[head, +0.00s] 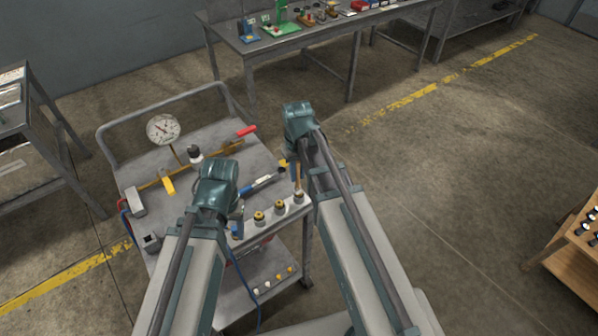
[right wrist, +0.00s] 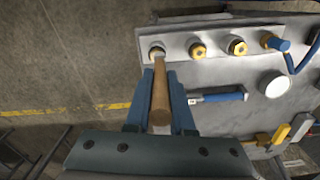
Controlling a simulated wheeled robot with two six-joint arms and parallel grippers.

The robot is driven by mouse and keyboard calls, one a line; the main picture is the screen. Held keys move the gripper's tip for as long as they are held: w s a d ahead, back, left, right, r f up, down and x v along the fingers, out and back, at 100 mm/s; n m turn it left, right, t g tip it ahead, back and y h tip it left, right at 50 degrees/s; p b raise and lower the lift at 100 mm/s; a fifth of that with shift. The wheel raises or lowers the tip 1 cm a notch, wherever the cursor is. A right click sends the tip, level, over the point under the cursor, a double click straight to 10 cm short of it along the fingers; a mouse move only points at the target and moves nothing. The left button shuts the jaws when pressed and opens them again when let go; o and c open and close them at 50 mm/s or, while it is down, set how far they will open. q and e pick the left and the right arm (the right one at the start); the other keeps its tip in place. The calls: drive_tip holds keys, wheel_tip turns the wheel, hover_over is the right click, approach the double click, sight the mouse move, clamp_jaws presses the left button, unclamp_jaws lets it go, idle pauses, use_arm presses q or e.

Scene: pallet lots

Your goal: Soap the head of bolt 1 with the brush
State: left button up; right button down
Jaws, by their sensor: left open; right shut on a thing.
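A pale metal bar (right wrist: 215,52) carries a row of brass-coloured bolt heads. My right gripper (right wrist: 160,88) is shut on a brush with a brown wooden handle (right wrist: 160,104). The brush's pale tip is at the end bolt head (right wrist: 157,50); whether it touches cannot be told. Two more bolt heads, a middle one (right wrist: 197,50) and another (right wrist: 237,46), stand bare beside it. No numbers are readable. In the head view the brush (head: 298,174) stands roughly upright over the bar's right end. My left gripper (head: 238,210) is open beside the bar's left end, partly hidden by its arm.
A blue plug (right wrist: 273,41) with a blue cable sits at the bar's other end. A blue-handled tool (right wrist: 217,97) lies on the cart top. A dial gauge (head: 163,128), a yellow-brown pipe and a red handle (head: 246,131) are behind.

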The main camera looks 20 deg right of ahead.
drive_tip(key=shift+a, duration=0.25)
drive_tip(key=shift+d, duration=0.1)
drive_tip(key=shift+w+d, duration=0.15)
drive_tip(key=shift+d, duration=0.25)
drive_tip(key=shift+d, duration=0.15)
drive_tip(key=shift+w+d, duration=0.2)
drive_tip(key=shift+d, duration=0.15)
drive_tip(key=shift+a, duration=0.15)
idle(0.4)
drive_tip(key=shift+s+a, duration=0.25)
drive_tip(key=shift+a, duration=0.15)
